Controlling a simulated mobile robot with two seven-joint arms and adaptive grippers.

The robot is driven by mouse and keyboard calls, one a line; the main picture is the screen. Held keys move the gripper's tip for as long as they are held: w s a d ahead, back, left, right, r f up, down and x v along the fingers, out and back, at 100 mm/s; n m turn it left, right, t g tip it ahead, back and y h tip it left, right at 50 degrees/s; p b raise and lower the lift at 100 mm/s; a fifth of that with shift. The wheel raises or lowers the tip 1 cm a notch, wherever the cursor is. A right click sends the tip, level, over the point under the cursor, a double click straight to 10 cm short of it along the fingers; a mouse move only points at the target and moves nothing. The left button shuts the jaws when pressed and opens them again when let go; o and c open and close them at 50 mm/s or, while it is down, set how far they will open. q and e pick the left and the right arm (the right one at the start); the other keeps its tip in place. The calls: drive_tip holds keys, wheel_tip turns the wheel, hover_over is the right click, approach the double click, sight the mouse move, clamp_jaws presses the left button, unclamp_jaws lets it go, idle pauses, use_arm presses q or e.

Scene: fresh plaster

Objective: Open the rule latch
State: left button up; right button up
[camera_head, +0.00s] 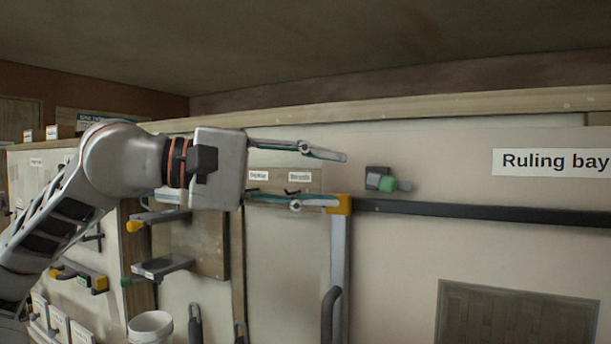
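A small dark latch with a green knob (388,184) sits on the pale wall, just above a long black rail (470,212). I take it for the rule latch; its knob points right. My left gripper (335,178) comes in from the left with its fingers spread apart, one above the other. Its fingertips are to the left of the latch in the picture, with nothing seen between them. The lower finger overlaps a yellow block (341,204) at the rail's left end in the picture; I cannot tell if they touch. My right gripper is out of view.
A "Ruling bay" sign (553,162) is on the wall at right. A grey upright bar (338,250) with a dark handle (330,312) hangs below the yellow block. A dark panel (515,315) is at lower right.

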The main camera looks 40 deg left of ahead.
use_arm(q)
drive_tip(key=shift+v, duration=1)
idle(0.3)
